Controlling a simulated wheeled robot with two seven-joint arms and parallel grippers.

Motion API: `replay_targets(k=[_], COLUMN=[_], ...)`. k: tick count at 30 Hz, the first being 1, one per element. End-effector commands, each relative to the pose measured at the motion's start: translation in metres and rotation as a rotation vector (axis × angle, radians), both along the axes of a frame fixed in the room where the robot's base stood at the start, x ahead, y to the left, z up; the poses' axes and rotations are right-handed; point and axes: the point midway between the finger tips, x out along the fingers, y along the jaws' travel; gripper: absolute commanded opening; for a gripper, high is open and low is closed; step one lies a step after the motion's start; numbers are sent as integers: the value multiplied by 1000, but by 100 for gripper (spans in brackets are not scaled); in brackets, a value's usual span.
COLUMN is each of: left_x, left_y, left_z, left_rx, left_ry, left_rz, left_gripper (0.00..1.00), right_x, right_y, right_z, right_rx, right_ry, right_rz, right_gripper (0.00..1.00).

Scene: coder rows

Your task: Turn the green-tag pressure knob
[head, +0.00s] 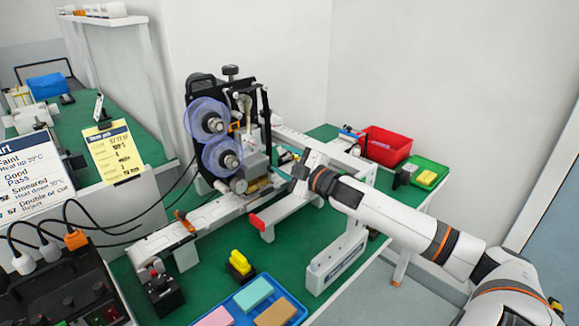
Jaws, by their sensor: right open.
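The coder machine (252,160) stands on the green bench, with two translucent blue reels (208,118) on its front and a dark knob (230,71) on top. I cannot make out a green tag on any knob, so I cannot tell which is the pressure knob. My right gripper (298,178) reaches in from the right, just right of the machine's lower part. It is open; its fingers are small and dark here, and I cannot tell if they touch anything. My left gripper is not in view.
A white conveyor (165,238) runs below the machine. A red bin (386,146) and a green tray (440,166) stand at the back right. A blue tray (242,314) with coloured blocks and a yellow object (240,262) are in front. Black cables hang at left.

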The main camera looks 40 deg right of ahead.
Motion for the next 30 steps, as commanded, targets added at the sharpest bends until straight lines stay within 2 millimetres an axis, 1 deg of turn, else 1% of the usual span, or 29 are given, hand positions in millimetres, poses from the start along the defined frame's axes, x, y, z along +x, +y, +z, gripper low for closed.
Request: replay_targets(k=[3,8,27,30], left_x=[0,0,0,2], left_y=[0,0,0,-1], left_z=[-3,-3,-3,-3], left_rx=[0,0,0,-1], left_ry=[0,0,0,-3], left_rz=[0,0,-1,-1], left_gripper=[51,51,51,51], right_x=[-10,-14,-15,-15], right_y=[0,-1,-1,-1], right_z=[-1,0,1,1], right_rx=[0,-1,-1,-1], right_ry=[2,1,-1,-1], right_rz=[1,1,1,1], right_gripper=[49,49,49,49])
